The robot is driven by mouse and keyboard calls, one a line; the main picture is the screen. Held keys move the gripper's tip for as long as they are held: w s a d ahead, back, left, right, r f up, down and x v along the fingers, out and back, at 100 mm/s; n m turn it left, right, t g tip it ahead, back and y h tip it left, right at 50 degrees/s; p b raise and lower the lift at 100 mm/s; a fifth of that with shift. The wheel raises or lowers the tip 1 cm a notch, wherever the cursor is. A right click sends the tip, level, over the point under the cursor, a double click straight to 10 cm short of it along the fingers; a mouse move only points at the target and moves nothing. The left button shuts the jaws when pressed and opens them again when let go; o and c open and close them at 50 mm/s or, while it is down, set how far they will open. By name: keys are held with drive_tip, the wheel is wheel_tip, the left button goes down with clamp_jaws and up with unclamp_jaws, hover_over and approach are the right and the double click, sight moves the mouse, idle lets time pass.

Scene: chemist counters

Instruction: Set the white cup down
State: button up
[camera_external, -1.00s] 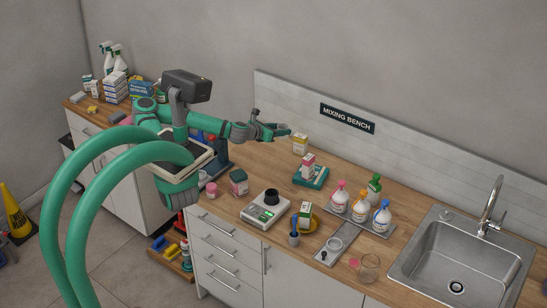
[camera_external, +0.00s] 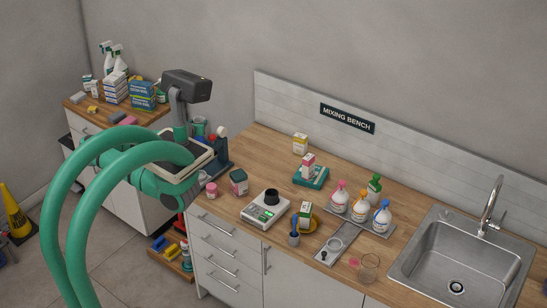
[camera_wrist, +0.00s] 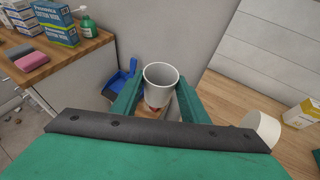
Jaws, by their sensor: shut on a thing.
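The white cup (camera_wrist: 163,76) is in the middle of the wrist view, with its open rim towards the camera. A small red patch shows at its lower part. My gripper (camera_wrist: 157,97) is shut on the cup, with one green finger on each side of it. Below and behind the cup is the gap between the two counters, with no worktop directly seen under it.
The mixing bench (camera_external: 258,153) lies to the right, with a white round-topped thing (camera_wrist: 263,130) and a yellow-white box (camera_wrist: 300,113) near. The other counter (camera_wrist: 72,66) at left holds blue boxes (camera_wrist: 57,22) and a green pump bottle (camera_wrist: 88,25). A blue thing (camera_wrist: 121,82) stands low between them.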

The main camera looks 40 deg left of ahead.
drive_tip(key=s+d+f+n+g+y, duration=0.1)
drive_tip(key=s+f+n+y, duration=0.1)
drive_tip(key=s+f, duration=0.9)
drive_tip(key=shift+f+n+g+y, duration=0.3)
drive_tip(key=shift+f+g, duration=0.1)
drive_tip(key=shift+s+d, duration=0.1)
drive_tip(key=shift+r, duration=0.1)
